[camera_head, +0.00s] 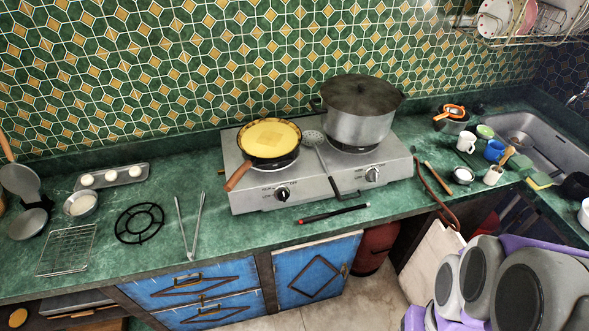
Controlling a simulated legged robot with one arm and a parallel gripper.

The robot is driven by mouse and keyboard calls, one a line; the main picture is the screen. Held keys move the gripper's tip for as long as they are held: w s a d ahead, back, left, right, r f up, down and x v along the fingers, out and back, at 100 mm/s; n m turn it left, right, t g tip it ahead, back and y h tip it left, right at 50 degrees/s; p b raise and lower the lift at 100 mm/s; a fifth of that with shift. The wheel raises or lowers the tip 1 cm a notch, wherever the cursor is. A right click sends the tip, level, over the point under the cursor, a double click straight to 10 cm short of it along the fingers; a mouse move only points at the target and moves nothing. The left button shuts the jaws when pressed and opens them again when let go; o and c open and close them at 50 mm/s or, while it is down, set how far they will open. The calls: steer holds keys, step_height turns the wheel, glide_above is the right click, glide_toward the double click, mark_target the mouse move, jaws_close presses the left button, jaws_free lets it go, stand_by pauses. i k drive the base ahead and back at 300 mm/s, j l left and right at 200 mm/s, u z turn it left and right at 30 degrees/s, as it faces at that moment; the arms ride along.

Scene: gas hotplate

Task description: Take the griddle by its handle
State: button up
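The griddle (245,160) is a dark, shallow round pan on the left burner of the silver gas hotplate (250,200). A yellow round food (270,138) covers most of its inside. Its brown handle (238,177) points toward the front left and reaches out over the hotplate's left front edge. Nothing is touching the handle. Grey and purple parts of my arm fill the lower right corner. My gripper is not visible, so its distance from the handle cannot be seen.
A large lidded pot (360,125) stands on the right burner. A skimmer (314,137) lies between the burners. Tongs (190,228), a black burner grate (139,223) and a wire rack (67,250) lie left. A red-black utensil (333,213) lies in front.

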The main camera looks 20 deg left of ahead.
mark_target(267, 139)
steer(key=u, duration=0.35)
steer(key=i+l+u, duration=0.1)
steer(key=u, duration=0.3)
steer(key=l+u, duration=0.15)
steer(key=u, duration=0.2)
steer(key=i, duration=0.05)
